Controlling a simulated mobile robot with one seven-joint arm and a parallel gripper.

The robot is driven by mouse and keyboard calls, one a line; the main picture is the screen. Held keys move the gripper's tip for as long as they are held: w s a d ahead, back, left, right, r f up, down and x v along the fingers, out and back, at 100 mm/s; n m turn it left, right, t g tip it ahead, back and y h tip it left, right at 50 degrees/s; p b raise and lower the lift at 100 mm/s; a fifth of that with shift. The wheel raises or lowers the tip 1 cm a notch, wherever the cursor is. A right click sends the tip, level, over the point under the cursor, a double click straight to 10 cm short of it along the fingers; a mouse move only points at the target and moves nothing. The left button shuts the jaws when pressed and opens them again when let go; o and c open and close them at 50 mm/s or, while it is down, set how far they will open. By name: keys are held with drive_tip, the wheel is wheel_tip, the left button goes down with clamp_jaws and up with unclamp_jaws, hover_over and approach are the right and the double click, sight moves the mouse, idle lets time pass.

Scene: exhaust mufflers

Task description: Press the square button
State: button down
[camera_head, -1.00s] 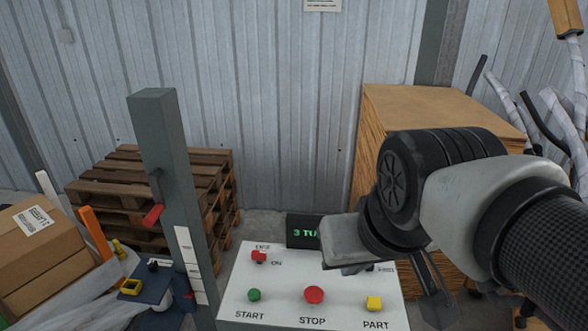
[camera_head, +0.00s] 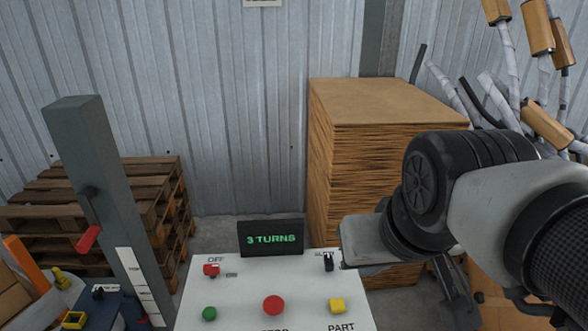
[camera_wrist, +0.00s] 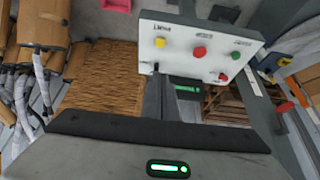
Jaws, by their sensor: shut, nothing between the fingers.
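The square yellow button (camera_head: 337,306) sits at the right front of the white control panel (camera_head: 240,287), above the label PART. It also shows in the wrist view (camera_wrist: 160,42), where the panel appears upside down. My gripper (camera_wrist: 160,88) shows in the wrist view with its fingers shut and empty. It is apart from the button. In the head view my wrist and hand are right of the panel, and the fingertips are hard to make out there.
A round red button (camera_head: 273,305) and a green button (camera_head: 209,314) are left of the yellow one. Behind them are a red switch (camera_head: 211,270), a black switch (camera_head: 328,262) and a display (camera_head: 270,238) reading 3 TURNS. A cardboard stack (camera_head: 385,150) stands behind; a grey post (camera_head: 105,200) stands left.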

drive_tip(key=g+p, duration=0.1)
drive_tip(key=g, duration=0.5)
hover_over(338, 304)
wheel_tip(338, 304, down, 11)
drive_tip(key=shift+f, duration=0.15)
wheel_tip(338, 304, down, 14)
drive_tip(key=shift+b, duration=0.3)
